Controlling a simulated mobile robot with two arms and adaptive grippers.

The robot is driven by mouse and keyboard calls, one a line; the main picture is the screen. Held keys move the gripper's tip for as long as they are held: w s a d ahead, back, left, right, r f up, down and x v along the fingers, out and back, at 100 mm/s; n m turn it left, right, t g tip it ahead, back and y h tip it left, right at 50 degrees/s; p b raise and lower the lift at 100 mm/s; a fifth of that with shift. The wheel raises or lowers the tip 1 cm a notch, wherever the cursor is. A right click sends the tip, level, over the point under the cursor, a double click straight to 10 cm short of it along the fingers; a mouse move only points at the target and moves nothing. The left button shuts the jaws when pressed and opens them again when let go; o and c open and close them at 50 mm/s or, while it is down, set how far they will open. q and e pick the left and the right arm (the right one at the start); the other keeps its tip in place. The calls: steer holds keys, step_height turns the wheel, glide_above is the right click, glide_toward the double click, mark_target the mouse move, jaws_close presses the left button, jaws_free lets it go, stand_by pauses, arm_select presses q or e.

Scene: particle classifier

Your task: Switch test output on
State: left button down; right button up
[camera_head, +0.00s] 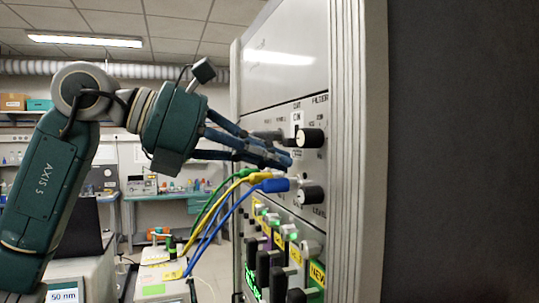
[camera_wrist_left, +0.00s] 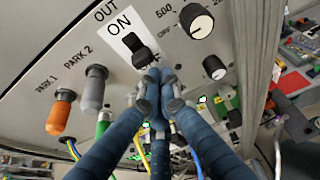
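The black switch (camera_wrist_left: 138,50) sits on a white label reading ON, with OUT printed above it, on the grey panel (camera_wrist_left: 60,60). In the wrist view it slants down toward the fingertips. My left gripper (camera_wrist_left: 154,85) has three blue fingers, with their tips drawn together just below the switch. They look very close to it, but I cannot tell whether they touch. In the head view my left gripper (camera_head: 285,160) reaches in from the left to the panel front. The switch is hard to make out there. My right gripper is not in view.
A black knob (camera_head: 311,138) is right of the gripper, with another knob (camera_head: 311,195) below. Blue, yellow and green cables hang from plugs (camera_head: 275,185) just under the fingers.

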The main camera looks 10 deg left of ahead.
mark_target(286, 142)
arm_select(q)
steer(key=shift+r+p, duration=1.4)
steer(key=shift+r, duration=0.15)
steer(key=shift+f, duration=0.1)
steer(key=shift+a, duration=0.15)
